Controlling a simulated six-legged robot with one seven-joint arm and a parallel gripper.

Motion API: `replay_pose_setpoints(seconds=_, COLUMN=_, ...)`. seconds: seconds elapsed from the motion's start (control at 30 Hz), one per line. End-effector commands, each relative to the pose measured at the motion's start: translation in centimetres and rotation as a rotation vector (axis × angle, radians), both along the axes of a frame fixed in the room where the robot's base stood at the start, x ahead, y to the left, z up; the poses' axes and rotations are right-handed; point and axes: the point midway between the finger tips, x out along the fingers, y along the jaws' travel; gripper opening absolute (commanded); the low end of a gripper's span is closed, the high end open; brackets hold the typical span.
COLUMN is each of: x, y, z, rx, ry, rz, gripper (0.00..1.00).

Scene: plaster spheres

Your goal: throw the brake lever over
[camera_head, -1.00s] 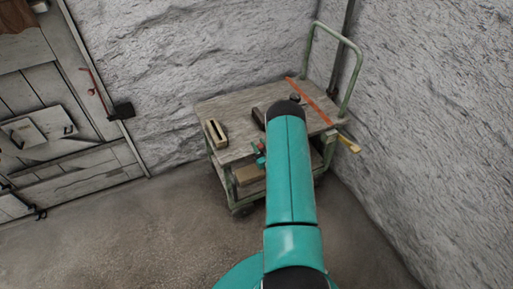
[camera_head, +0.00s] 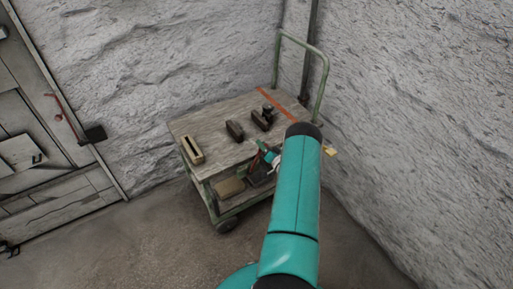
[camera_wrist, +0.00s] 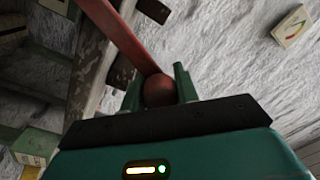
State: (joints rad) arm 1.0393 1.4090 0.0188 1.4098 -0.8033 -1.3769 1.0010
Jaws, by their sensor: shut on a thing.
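The brake lever is a red bar (camera_wrist: 128,38) ending in a round red knob (camera_wrist: 158,90) in the wrist view. My gripper (camera_wrist: 158,77) is shut on the knob, with one green finger on each side. In the head view, my gripper (camera_head: 268,157) is at the front right edge of the cart, partly behind my teal arm. A small bit of red shows beside it there. The lever's lower end and mount are hidden.
The cart has a wooden top (camera_head: 205,127) and a green push handle (camera_head: 323,75). Several dark and wooden tools lie on top, and a tan block (camera_head: 230,187) sits below. Rough walls stand close behind and right. A plank door (camera_head: 35,110) is left; floor in front is clear.

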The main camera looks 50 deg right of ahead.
Motion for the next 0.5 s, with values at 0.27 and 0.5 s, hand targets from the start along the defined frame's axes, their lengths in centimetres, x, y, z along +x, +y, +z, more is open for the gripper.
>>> replay_pose_setpoints(seconds=0.27, x=-0.4, y=-1.5, z=-0.8, rx=0.096, ry=-0.029, rz=-0.001, gripper=0.00)
replay_pose_setpoints(seconds=0.5, x=-0.6, y=-1.8, z=-1.0, rx=0.117, ry=-0.034, rz=-0.001, gripper=0.00)
